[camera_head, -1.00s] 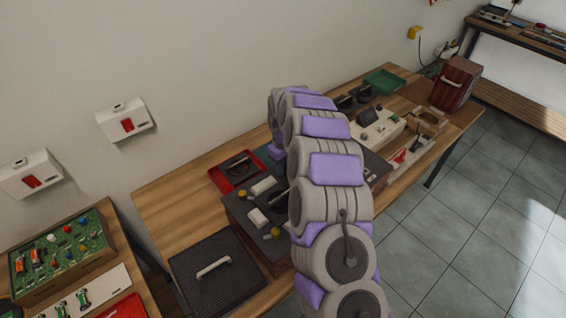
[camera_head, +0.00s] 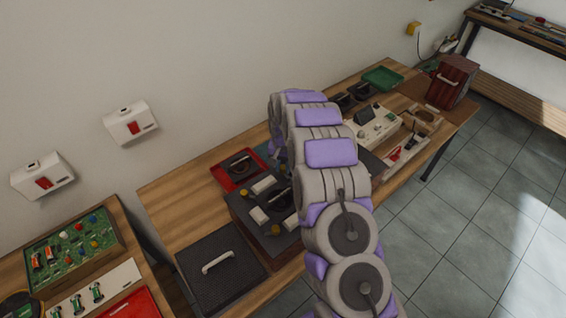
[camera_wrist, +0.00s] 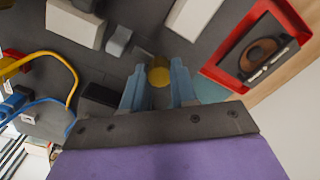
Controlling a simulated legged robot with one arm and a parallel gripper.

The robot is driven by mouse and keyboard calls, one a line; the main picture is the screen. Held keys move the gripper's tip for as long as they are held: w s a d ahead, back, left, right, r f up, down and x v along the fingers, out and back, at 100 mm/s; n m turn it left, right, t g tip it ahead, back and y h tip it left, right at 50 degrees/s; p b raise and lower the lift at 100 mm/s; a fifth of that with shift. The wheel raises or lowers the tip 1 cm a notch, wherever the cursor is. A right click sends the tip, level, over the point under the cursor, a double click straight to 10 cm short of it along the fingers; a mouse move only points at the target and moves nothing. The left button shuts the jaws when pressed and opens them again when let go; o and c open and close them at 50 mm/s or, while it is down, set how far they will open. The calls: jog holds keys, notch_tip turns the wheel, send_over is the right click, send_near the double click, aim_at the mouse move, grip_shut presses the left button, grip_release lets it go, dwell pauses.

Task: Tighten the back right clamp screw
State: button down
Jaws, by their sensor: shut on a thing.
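My gripper (camera_wrist: 160,90) has its two blue-grey fingers on either side of a round yellow screw head (camera_wrist: 159,74) in the wrist view, shut on it. Which corner of the fixture this screw belongs to cannot be read from the wrist view alone. In the head view, the dark fixture (camera_head: 257,232) stands on the wooden table, with pale blocks on top. A yellow screw (camera_head: 245,193) shows at its back left and another yellow screw (camera_head: 276,229) at its front. My arm hides the fixture's right side and my gripper there.
A red tray (camera_head: 229,183) with a dark item lies behind the fixture; its rim (camera_wrist: 221,62) is close to my fingers. Yellow and blue cables (camera_wrist: 45,58) run on the left in the wrist view.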

aim_at(282, 167)
jog(key=m+p, duration=0.1)
jog(key=m, duration=0.3)
jog(key=shift+r, duration=0.1)
jog(key=shift+m+p, duration=0.6)
jog(key=shift+m, duration=1.2)
jog(key=c, duration=0.9)
grip_release()
jog(key=shift+a, duration=0.15)
notch_tip(282, 167, up, 17)
jog(key=shift+r+p, duration=0.1)
jog(key=shift+p, duration=0.25)
